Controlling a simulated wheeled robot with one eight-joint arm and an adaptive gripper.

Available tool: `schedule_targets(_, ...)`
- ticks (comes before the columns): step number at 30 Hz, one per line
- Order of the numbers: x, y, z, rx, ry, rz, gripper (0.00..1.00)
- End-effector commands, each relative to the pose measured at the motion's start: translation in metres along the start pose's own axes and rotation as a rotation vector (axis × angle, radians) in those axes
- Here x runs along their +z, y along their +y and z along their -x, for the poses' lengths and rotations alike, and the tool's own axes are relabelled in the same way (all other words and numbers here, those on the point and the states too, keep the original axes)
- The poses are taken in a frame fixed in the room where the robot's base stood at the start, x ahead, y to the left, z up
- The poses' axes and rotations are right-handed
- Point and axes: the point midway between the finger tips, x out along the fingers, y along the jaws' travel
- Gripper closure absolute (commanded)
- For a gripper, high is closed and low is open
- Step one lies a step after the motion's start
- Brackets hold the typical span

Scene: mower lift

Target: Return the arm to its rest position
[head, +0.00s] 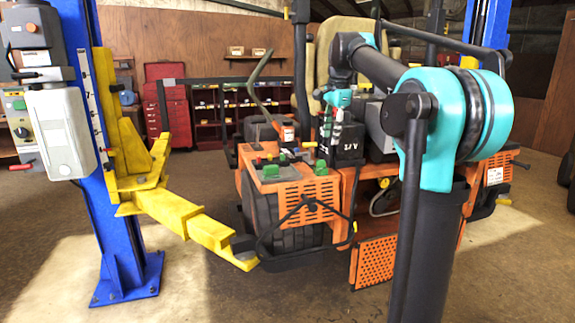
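My arm (390,75) rises at the right on a dark column. It reaches from its teal joint back over the orange mower (310,190). My gripper (325,148) hangs below the small teal wrist, pointing down in front of a black box marked 12V on the mower. The gripper is small in the head view and partly blends with the parts behind it. I cannot tell whether its fingers are open or shut, or whether they touch anything.
A blue lift post (95,190) with a yellow lift arm (190,215) stands at the left, the arm reaching to the mower's front. A grey control box (60,130) hangs on the post. Red shelving (215,110) is behind. Bare floor shows at the front left.

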Motion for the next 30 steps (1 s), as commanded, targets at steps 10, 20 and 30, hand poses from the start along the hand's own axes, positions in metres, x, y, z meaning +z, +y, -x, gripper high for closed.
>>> schedule_targets(10,0.001,0.036,-0.054,-0.021,0.019,0.180,0.62)
schedule_targets(20,0.018,0.142,-0.166,-0.050,0.070,0.552,0.62)
schedule_targets(30,0.062,0.313,-0.287,-0.060,0.148,1.002,0.62)
